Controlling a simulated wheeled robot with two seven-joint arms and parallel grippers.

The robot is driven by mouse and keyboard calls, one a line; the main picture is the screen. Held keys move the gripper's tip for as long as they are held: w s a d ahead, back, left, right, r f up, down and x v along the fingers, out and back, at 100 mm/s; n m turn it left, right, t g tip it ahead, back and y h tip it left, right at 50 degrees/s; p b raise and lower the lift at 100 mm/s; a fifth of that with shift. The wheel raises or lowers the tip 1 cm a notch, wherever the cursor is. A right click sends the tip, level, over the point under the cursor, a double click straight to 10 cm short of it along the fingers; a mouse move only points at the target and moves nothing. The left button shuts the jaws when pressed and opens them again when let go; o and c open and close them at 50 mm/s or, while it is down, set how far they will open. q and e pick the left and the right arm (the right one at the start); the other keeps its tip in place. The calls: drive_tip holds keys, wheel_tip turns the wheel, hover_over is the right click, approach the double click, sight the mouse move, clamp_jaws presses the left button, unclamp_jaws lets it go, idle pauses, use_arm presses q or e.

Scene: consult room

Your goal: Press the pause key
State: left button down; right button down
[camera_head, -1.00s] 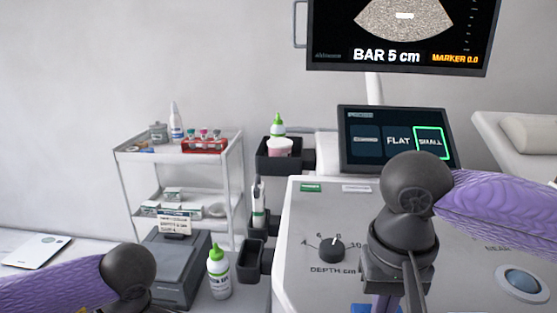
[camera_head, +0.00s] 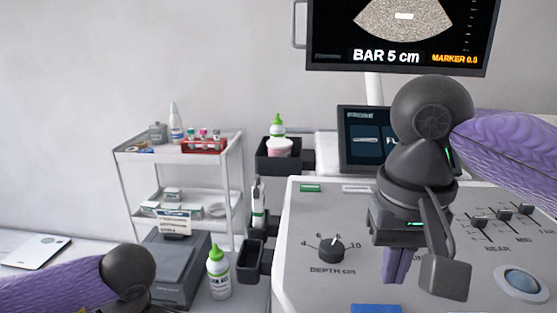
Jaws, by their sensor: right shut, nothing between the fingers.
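The console panel (camera_head: 298,270) fills the lower right of the head view. No key marked pause can be read. A blue key (camera_head: 377,309) shows at the bottom edge, cut off by the frame, with no legible label. My right gripper (camera_head: 397,276) points down above the panel, its purple fingers shut and empty. The fingertips appear above and slightly right of the blue key, apart from it in the picture. My left arm comes in at the lower left, but its gripper is out of view.
A depth knob (camera_head: 331,250) stands left of my right gripper. Sliders (camera_head: 503,214) and a trackball (camera_head: 522,283) lie to the right. A touchscreen (camera_head: 362,130), partly hidden by my right arm, stands behind. A cart (camera_head: 185,155) and a green-capped bottle (camera_head: 218,272) are at left.

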drive_tip(key=s+r, duration=0.6)
drive_tip(key=s, duration=0.2)
drive_tip(key=shift+a, duration=0.4)
